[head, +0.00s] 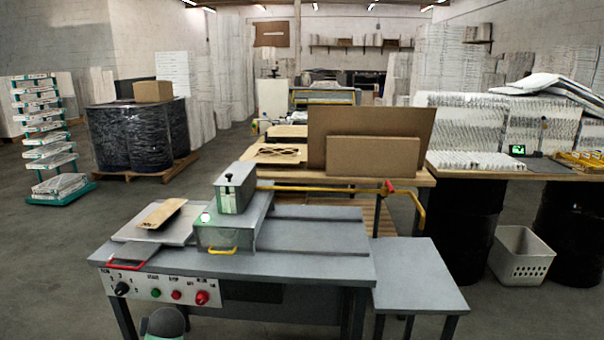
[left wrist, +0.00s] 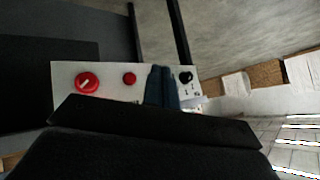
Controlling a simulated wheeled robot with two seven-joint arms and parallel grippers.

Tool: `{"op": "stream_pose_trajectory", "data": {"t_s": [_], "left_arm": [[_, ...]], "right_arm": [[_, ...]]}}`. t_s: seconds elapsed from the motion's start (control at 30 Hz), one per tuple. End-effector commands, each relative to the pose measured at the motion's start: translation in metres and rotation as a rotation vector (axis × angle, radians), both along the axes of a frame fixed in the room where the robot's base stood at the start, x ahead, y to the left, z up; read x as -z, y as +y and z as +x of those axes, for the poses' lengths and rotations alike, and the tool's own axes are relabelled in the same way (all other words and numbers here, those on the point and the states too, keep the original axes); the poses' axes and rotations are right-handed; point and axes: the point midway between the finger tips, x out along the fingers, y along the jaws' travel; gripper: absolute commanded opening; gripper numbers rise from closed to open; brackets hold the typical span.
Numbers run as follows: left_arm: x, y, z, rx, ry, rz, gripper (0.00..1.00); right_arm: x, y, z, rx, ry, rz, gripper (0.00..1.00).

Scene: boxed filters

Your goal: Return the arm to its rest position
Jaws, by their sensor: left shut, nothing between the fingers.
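In the left wrist view my left gripper (left wrist: 162,88) shows as two dark blue fingers pressed together, with nothing between them. Behind the fingers is the white control panel (left wrist: 108,75), with a red knob (left wrist: 87,83), a red button (left wrist: 129,79) and a black dial (left wrist: 186,77). The fingers cover part of the panel; I cannot tell whether they touch it. In the head view a rounded grey-green part of my arm (head: 165,322) shows at the bottom edge, in front of the panel (head: 165,290). My right gripper is in neither view.
A grey machine table (head: 300,262) carries a metal box (head: 234,187) and a wooden piece (head: 161,213). A side table (head: 418,275) stands at its right. Behind is a bench with cardboard sheets (head: 372,155). A white basket (head: 521,255) stands on the floor at right.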

Motion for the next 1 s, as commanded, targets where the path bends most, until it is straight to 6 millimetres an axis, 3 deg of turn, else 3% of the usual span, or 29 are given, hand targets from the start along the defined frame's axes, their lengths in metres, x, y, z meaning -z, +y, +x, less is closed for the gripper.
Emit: {"op": "stream_pose_trajectory", "data": {"t_s": [0.1,0.3,0.5,0.7,1.0], "left_arm": [[0.001,-0.051,-0.042,0.09,0.06,-0.095,0.0],[0.012,-0.133,-0.13,0.258,0.177,-0.239,0.0],[0.024,-0.193,-0.215,0.384,0.259,-0.339,0.0],[0.04,-0.23,-0.29,0.456,0.325,-0.4,0.0],[0.092,-0.252,-0.395,0.463,0.497,-0.453,0.0]], "right_arm": [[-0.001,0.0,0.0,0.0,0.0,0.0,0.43],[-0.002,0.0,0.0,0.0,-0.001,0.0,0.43],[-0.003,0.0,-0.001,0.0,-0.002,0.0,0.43],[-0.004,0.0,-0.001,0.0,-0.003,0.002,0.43],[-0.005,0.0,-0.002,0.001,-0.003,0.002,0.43]]}}
